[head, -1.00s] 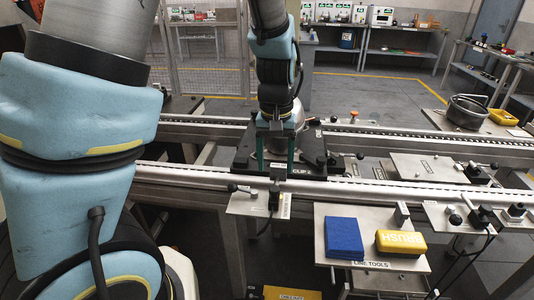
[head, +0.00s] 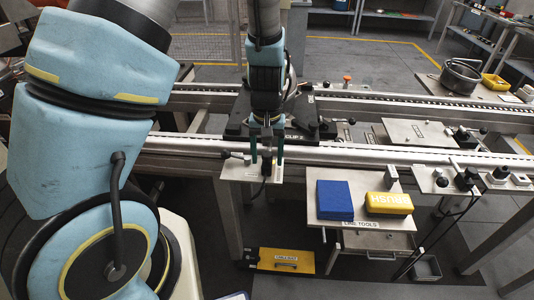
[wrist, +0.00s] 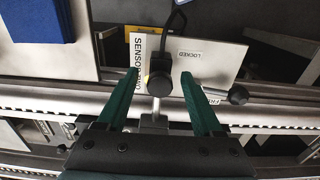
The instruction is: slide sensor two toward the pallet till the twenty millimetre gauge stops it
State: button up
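Sensor two is a black-headed sensor (head: 266,163) on a pale plate (head: 238,174) at the near rail. The wrist view shows its black body (wrist: 160,64), round black knob and cable, beside a "SENSOR TWO" label. My gripper (head: 266,157) is open above the plate, with a green finger on each side of the sensor; in the wrist view (wrist: 163,62) gaps show and contact is not clear. The dark pallet (head: 236,131), marked "CLIP 2", sits on the rails just beyond. A small grey block (head: 391,175) lies on the tool shelf; I cannot tell whether it is the gauge.
A black-knobbed lever (wrist: 238,95) sticks out beside a "LOCKED" label. Another sensor plate (head: 436,178) is farther right along the near rail (head: 370,157).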

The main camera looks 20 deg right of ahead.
grip_shut()
dwell(0.3)
dwell(0.5)
